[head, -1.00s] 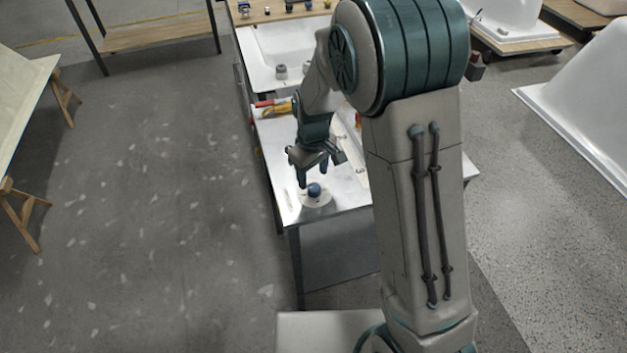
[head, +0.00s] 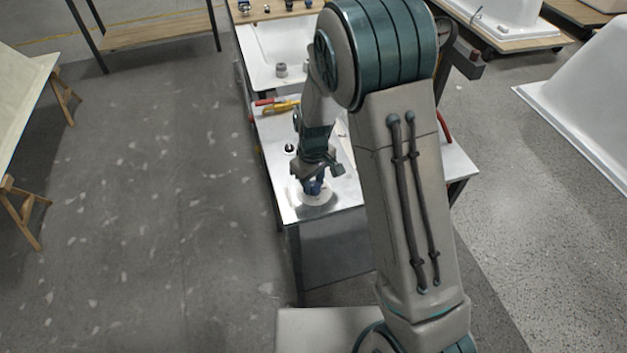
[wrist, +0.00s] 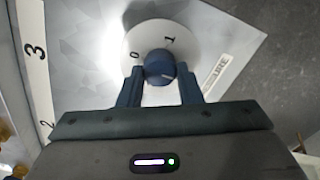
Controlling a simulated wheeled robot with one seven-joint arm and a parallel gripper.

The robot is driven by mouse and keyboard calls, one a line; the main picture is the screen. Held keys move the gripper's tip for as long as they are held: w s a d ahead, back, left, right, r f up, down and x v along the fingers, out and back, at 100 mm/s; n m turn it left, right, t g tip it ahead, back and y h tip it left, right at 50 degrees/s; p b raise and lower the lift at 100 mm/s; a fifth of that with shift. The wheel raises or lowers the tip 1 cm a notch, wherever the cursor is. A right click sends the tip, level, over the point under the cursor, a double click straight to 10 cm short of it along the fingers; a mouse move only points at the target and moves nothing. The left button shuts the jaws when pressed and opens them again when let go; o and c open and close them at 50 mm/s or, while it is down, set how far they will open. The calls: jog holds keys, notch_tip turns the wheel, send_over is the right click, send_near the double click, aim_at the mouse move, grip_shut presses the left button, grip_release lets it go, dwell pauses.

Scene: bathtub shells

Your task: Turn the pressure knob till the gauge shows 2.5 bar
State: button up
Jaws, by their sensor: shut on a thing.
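The blue round knob (wrist: 160,66) sits on a white round dial plate (wrist: 140,40) marked 0 and 1. My gripper (wrist: 160,74) has its two blue fingers on either side of the knob and is shut on it. In the head view my gripper (head: 313,187) is low over the near end of the metal bench, covering most of the knob.
The metal bench (head: 292,207) carries a red and yellow tool (head: 283,106) and a small dark fitting (head: 290,149). A white tub (head: 285,45) stands behind it. A white label (wrist: 217,77) lies right of the dial. The floor left of the bench is open.

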aim_at(314, 184)
jog(key=shift+f+m+b, duration=0.1)
jog(key=shift+m+b, duration=0.6)
jog(key=shift+m, duration=0.3)
jog(key=shift+m+b, duration=0.4)
jog(key=shift+m, duration=1)
jog(key=o, duration=1)
jog(key=shift+r, duration=0.2)
notch_tip(314, 184, up, 14)
jog(key=shift+d+f+b, duration=0.1)
jog(key=shift+f+b, duration=0.05)
jog(key=shift+b, duration=0.4)
